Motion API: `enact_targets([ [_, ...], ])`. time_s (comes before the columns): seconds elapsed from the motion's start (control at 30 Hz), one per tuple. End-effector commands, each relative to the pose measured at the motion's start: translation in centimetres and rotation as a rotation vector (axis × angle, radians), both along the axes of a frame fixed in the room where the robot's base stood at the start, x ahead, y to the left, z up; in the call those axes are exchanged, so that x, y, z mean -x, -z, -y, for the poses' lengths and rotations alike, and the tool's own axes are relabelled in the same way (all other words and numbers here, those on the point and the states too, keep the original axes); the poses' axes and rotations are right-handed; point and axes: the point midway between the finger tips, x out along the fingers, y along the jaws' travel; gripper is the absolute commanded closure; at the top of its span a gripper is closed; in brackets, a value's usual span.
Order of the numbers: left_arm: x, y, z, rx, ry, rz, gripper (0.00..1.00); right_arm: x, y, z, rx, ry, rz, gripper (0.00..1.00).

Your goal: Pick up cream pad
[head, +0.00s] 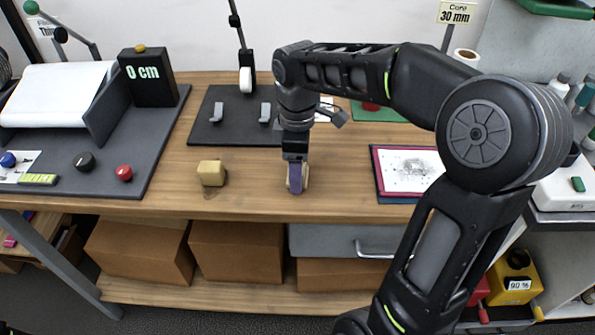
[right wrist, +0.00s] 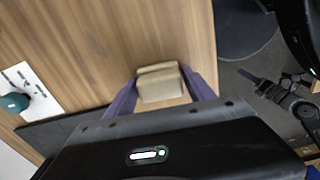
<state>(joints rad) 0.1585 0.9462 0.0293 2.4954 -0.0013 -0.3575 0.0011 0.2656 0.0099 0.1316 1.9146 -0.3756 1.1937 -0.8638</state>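A cream pad (right wrist: 158,84) sits between the purple fingertips of my right gripper (right wrist: 160,80), which appear to touch it on both sides. In the head view my right gripper (head: 297,178) points down at the wood table's front part, and a purple finger hides most of the pad (head: 304,176). I cannot tell whether the pad rests on the table or is slightly off it. A dark part with a purple tip at the right of the right wrist view seems to be my left gripper (right wrist: 258,82); its opening is unclear.
A yellowish block (head: 212,173) stands on the table (head: 245,195) to the left of my right gripper. A dark plate (head: 225,132) with grey clips lies behind. A red-framed board (head: 405,172) lies to the right, and a grey station with a black "0 cm" box (head: 148,77) stands left.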

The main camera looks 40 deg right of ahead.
Motion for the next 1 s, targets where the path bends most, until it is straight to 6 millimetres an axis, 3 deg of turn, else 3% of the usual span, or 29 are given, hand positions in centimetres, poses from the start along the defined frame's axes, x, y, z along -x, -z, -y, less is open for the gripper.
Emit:
enact_targets([
  [0.57,0.0,0.0,0.0,0.000,0.000,0.000,0.64,0.0,0.0,0.0,0.000,0.000,0.000,0.85],
  [0.83,0.0,0.0,0.0,0.000,0.000,0.000,0.64,0.0,-0.2,0.0,0.000,0.000,0.000,0.85],
  [1.0,0.0,0.0,0.0,0.000,0.000,0.000,0.64,-0.1,-1.9,0.0,0.000,0.001,0.003,0.85],
])
